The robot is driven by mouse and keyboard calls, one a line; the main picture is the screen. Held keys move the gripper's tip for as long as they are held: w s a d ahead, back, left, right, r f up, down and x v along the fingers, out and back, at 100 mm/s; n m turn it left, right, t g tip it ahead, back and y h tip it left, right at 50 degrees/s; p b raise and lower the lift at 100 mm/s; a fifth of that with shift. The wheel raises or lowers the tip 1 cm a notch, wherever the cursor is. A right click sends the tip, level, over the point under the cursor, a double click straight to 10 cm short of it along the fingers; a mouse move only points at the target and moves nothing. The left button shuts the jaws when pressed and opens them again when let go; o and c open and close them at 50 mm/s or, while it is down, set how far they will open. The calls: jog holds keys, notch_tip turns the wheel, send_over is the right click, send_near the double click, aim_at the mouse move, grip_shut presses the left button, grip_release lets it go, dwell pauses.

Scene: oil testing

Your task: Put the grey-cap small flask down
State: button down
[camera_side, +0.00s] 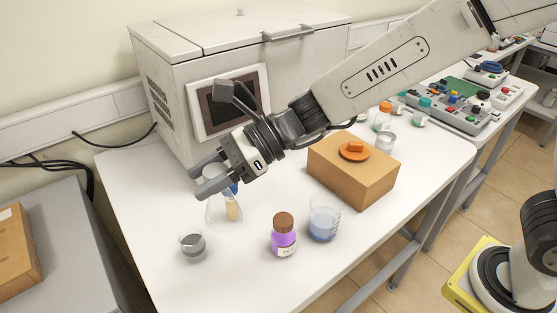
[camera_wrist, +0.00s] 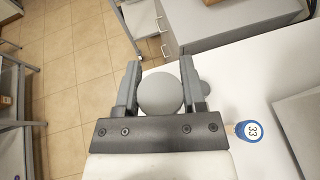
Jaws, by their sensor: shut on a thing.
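The grey-cap small flask is a clear conical flask (camera_side: 212,212), partly hidden by my gripper in the side view. My gripper (camera_side: 206,180) comes down from the upper right and is shut on it near the top. In the wrist view, the round grey cap (camera_wrist: 160,93) sits between the two fingers of my gripper (camera_wrist: 160,80). The flask body is hidden below the cap there. The flask looks upright, with its base at or close to the white table (camera_side: 140,205). I cannot tell whether it touches.
A blue-capped tan vial (camera_side: 232,208) stands close beside the flask. A small grey-filled beaker (camera_side: 192,246), a purple brown-capped bottle (camera_side: 284,238) and a blue-liquid beaker (camera_side: 324,222) stand nearer the front. A cardboard box (camera_side: 350,180) and a large white machine (camera_side: 165,85) bound the space.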

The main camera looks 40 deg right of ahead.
aim_at(208, 226)
jog(key=shift+n+g, duration=0.3)
jog(key=f, duration=0.3)
jog(key=a+f, duration=0.1)
jog(key=f, duration=0.2)
jog(key=a+f, duration=0.1)
jog(key=f, duration=0.2)
jog(key=shift+s+a, duration=0.15)
jog(key=shift+s, duration=0.2)
jog(key=shift+f, duration=4.45)
jog(key=shift+f, duration=0.1)
jog(key=shift+c, duration=0.8)
grip_release()
jog(key=v, duration=1.2)
